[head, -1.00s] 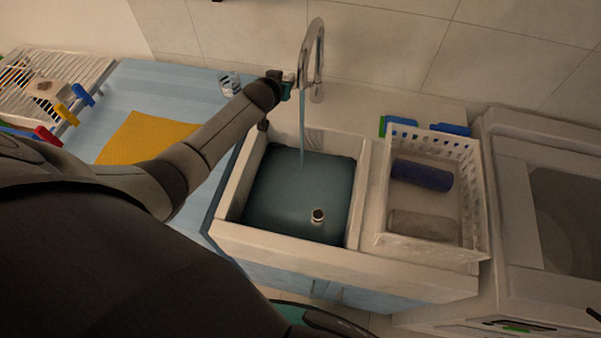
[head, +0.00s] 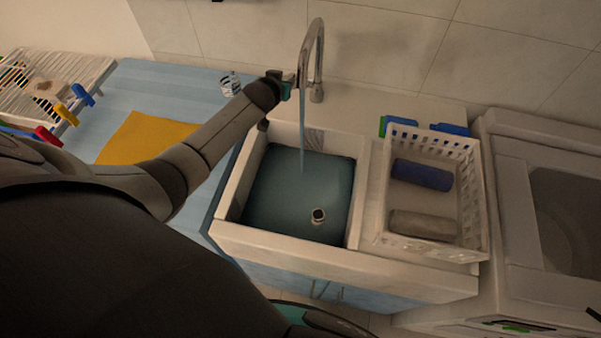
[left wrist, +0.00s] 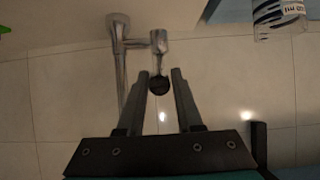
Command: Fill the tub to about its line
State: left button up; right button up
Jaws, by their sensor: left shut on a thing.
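The tub (head: 233,187) is a white sink basin in the middle of the head view, with blue-green water (head: 285,199) in it. Its line cannot be made out. A chrome faucet (head: 318,50) stands behind the tub, and a stream of water (head: 302,135) falls from it into the tub. My left gripper (head: 286,85) is at the faucet's left side. In the left wrist view its fingers (left wrist: 161,82) are shut on the dark end of the faucet handle (left wrist: 159,45). A small round dark-topped piece (head: 318,215) shows in the water near the front. My right gripper is not in view.
A white basket (head: 383,235) with rolled towels stands right of the tub, beside a white washing machine (head: 510,190). Left are a blue counter (head: 165,90) with a yellow cloth (head: 145,137), a small marked cup (head: 231,84) and a drying rack with colored clips.

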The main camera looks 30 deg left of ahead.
pick_arm(q)
jog(key=shift+s+f, duration=0.1)
jog(key=shift+f, duration=0.15)
jog(key=shift+s+d+f+b, duration=0.15)
jog(key=shift+s+f+b, duration=0.3)
jog(key=shift+f, duration=0.45)
jog(key=shift+s+d+f+b, duration=0.1)
jog(key=shift+s+f+b, duration=0.25)
jog(key=shift+f, duration=0.4)
jog(key=o, duration=1.1)
jog(key=shift+w+r, duration=0.1)
jog(key=shift+r, duration=0.1)
